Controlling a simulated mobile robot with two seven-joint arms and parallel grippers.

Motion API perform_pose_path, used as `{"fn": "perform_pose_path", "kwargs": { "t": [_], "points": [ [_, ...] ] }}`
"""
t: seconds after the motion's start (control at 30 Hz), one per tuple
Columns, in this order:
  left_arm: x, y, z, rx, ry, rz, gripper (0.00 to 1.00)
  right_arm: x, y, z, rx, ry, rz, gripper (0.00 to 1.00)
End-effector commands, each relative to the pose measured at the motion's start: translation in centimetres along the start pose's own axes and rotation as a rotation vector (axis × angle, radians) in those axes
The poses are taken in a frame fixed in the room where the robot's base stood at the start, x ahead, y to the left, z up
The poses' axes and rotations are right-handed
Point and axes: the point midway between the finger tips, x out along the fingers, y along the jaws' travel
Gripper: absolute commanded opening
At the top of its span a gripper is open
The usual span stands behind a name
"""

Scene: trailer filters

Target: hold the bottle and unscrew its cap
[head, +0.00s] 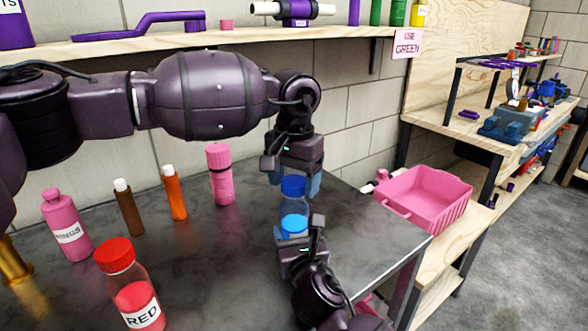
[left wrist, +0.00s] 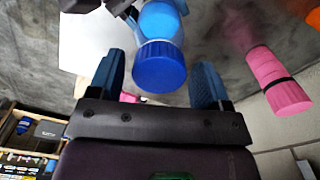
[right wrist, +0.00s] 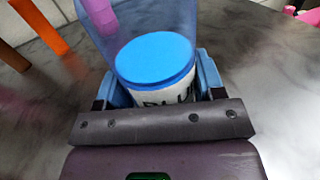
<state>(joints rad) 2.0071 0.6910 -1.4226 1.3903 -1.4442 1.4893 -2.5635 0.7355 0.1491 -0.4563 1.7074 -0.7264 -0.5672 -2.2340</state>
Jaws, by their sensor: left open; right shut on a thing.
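A clear bottle (head: 294,221) with blue contents and a blue cap (head: 293,186) stands upright near the right end of the dark table. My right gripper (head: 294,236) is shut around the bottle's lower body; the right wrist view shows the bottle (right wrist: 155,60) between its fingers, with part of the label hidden. My left gripper (head: 293,182) points down from above with its fingers apart on either side of the cap. In the left wrist view the blue cap (left wrist: 159,68) sits between the open fingers, with gaps on both sides.
A red-capped bottle (head: 128,285), a pink bottle (head: 66,230), a pink cylinder (head: 221,176) and brown (head: 128,208) and orange (head: 175,194) tubes stand left on the table. A pink bin (head: 430,197) sits to the right. A shelf (head: 180,42) runs behind, above the table.

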Motion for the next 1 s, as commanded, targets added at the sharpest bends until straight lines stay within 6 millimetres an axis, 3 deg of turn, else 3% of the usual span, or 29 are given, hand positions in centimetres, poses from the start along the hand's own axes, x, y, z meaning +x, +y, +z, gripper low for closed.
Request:
{"fn": "perform_pose_path", "kwargs": {
  "t": [0.23,0.57,0.83,1.0],
  "points": [
    [0.06,0.02,0.00,0.000,0.000,0.000,0.71,0.00,0.00,-0.01,0.000,0.000,0.000,0.00],
    [0.03,0.02,-0.01,0.000,0.000,0.000,0.22,0.00,0.00,-0.01,0.000,0.000,0.000,0.00],
    [0.02,0.02,-0.01,-0.022,0.001,0.001,0.21,0.00,0.00,-0.01,0.000,0.000,0.000,0.00],
    [0.02,0.05,0.01,-0.193,0.000,0.002,0.21,0.00,0.00,-0.01,0.000,0.000,0.000,0.00]
  ]
}}
